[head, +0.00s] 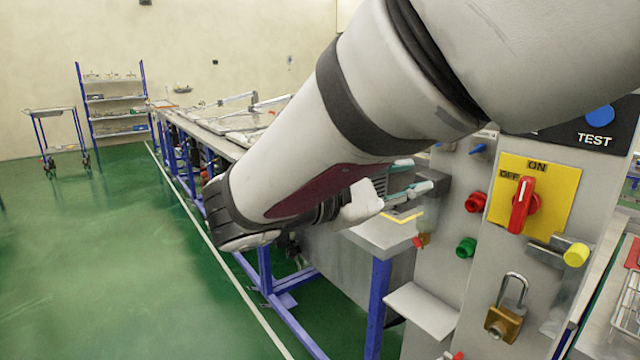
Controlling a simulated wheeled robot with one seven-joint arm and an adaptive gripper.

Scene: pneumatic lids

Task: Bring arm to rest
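My arm comes in from the top right and slants down to the left, in front of the workbench (330,257). It ends in a dark joint at the lower left, beside the bench's near side. Dark and white parts show behind the arm, over the bench's near end. Two pale, narrow pieces point right there, close to the control panel (448,215).
The panel bears a red switch (524,204) on a yellow plate, a padlock (505,312), a blue TEST button (599,118) and coloured knobs. A shelf rack (115,100) and a trolley (50,110) stand far left. The green floor (100,260) at left is clear.

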